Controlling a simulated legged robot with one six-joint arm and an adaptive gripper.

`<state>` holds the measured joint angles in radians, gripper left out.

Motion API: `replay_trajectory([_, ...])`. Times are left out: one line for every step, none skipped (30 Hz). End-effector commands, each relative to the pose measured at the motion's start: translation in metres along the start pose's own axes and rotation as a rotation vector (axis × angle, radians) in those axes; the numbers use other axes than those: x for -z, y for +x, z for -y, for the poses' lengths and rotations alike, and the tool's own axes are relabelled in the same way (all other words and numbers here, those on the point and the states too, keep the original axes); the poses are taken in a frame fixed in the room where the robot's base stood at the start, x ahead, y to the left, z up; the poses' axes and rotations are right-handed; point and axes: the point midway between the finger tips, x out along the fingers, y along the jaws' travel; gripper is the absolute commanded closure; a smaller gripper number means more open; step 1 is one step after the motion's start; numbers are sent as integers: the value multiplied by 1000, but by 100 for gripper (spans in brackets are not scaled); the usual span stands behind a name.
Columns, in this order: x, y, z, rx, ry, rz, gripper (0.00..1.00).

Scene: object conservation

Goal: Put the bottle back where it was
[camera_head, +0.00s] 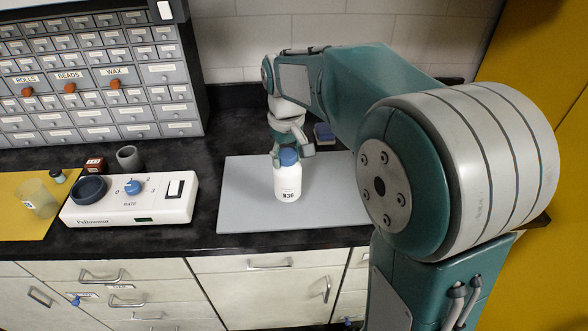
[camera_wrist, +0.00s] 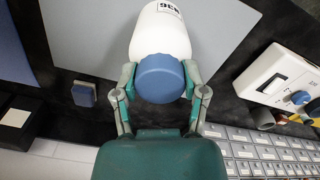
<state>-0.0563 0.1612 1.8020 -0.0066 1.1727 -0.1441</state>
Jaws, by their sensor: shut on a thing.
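The bottle (camera_head: 288,182) is white with a blue cap and a dark label on its lower front. It is upright over the grey mat (camera_head: 244,196) on the black counter; I cannot tell whether its base touches the mat. In the wrist view the bottle (camera_wrist: 160,35) shows with its cap (camera_wrist: 160,78) between the two fingers of my gripper (camera_wrist: 158,82). My gripper is shut on the bottle at the cap, and in the head view my gripper (camera_head: 290,150) is behind and above it.
A white device (camera_head: 130,198) with a blue knob stands left of the mat. A drawer cabinet (camera_head: 90,75) stands behind. A small blue block (camera_head: 324,133) lies behind the mat.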

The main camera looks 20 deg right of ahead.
Motion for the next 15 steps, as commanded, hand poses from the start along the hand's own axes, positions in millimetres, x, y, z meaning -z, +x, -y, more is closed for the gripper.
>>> replay_trajectory([1, 7, -5, 0, 3, 2, 100])
replay_trajectory([2, 10, -7, 0, 2, 1, 100])
replay_trajectory([3, 12, -9, 0, 1, 1, 100])
replay_trajectory([3, 14, -11, 0, 0, 1, 100])
replay_trajectory([4, 16, -12, 0, 1, 1, 100])
replay_trajectory([4, 19, -14, 0, 1, 1, 100])
replay_trajectory([5, 22, -17, 0, 2, 1, 100])
replay_trajectory([6, 25, -20, 0, 3, 2, 100])
replay_trajectory([6, 32, -20, 1, 1, 3, 100])
replay_trajectory([6, 37, -19, 1, 0, 3, 100])
replay_trajectory([5, 42, -19, 1, 0, 4, 100])
replay_trajectory([6, 47, -19, 1, 0, 2, 100])
replay_trajectory([6, 50, -19, 0, 0, 2, 100])
replay_trajectory([6, 52, -19, 0, 0, 1, 100])
replay_trajectory([6, 54, -19, 0, 0, -1, 100])
